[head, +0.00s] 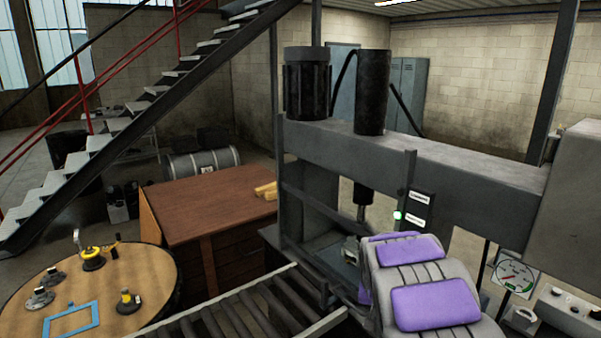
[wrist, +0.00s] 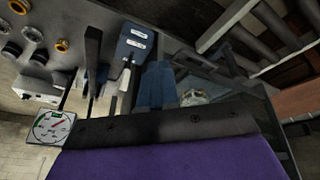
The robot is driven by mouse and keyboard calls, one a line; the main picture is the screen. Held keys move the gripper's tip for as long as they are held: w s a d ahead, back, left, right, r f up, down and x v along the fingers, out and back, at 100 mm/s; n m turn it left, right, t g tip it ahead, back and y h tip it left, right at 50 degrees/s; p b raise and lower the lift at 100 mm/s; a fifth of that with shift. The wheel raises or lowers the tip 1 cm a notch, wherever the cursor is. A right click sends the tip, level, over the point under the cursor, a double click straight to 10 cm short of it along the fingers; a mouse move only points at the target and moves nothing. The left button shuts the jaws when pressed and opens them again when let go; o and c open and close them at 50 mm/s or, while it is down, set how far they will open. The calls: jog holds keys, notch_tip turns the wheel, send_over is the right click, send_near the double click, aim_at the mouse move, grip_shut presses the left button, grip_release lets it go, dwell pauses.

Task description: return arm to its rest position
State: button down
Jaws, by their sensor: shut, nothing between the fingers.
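My arm (head: 436,303), grey with purple pads, rises from the lower right in the head view and is in front of the press. Its far end overlaps the press opening there, and the fingertips cannot be made out. In the wrist view a wide dark edge with screws and a purple face fills the bottom; I take it as my gripper (wrist: 170,127). It is shut, and nothing shows held in it. Any contact between the arm and the press cannot be told.
The grey press (head: 430,160) stands close behind my arm. A roller conveyor (head: 235,313) runs beside it. A pressure gauge (head: 513,273) is at the right; it also shows in the wrist view (wrist: 52,128). A round wooden table (head: 60,300) and brown cabinet (head: 205,205) stand left.

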jog(key=s+a+r+n+g, duration=0.1)
jog(key=s+a+r+g, duration=0.1)
jog(key=s, duration=1.2)
jog(key=s+a+r+n+g+y+b, duration=0.1)
jog(key=s+a+r, duration=0.1)
jog(key=s, duration=1.3)
jog(key=s+a+r+n+g+y+b, duration=0.1)
jog(key=s+a+g, duration=0.1)
jog(key=s, duration=1.3)
jog(key=shift+s+a+r+g, duration=0.15)
jog(key=shift+a+r+g, duration=0.15)
jog(key=shift+a+r, duration=0.15)
